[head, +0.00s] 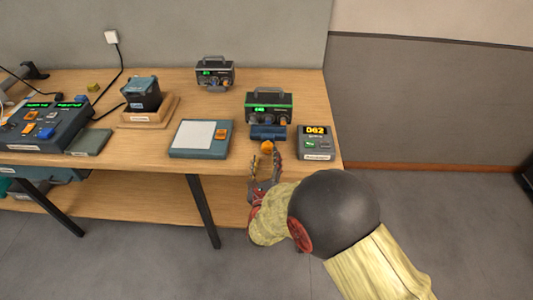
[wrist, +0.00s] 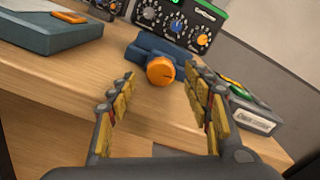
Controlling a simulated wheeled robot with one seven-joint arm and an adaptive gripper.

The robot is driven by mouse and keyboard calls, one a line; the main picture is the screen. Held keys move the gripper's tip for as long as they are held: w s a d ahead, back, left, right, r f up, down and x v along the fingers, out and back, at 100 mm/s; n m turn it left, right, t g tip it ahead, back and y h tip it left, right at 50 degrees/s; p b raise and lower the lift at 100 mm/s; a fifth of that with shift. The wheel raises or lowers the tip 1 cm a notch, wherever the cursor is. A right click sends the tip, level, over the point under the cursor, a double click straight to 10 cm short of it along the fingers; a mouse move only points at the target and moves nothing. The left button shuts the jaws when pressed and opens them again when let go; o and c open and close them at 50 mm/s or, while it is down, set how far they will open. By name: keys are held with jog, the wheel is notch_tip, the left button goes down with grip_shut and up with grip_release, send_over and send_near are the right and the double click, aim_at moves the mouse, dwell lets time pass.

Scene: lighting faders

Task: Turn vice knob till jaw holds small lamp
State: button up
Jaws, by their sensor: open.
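The vice is a small blue block (head: 268,131) near the table's front edge, with an orange round knob (head: 267,147) facing me. In the wrist view the knob (wrist: 160,71) shows a dark mark on its face, and the blue vice body (wrist: 158,48) lies behind it. My gripper (head: 264,172) is open in front of the knob. In the wrist view its two fingers (wrist: 162,88) stand left and right of the knob, with space on both sides, and nothing is between the pads. I cannot make out a small lamp or the jaw's gap.
A green-fronted device (head: 270,106) stands right behind the vice. A flat blue-grey pad (head: 199,139) lies to the left. The table's front edge (head: 215,168) is just below the vice.

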aim_at(266, 150)
jog(key=shift+w+b, duration=0.5)
jog(key=shift+w, duration=1.65)
jog(key=c, duration=0.3)
jog(key=c, duration=0.8)
jog(key=shift+c, duration=0.2)
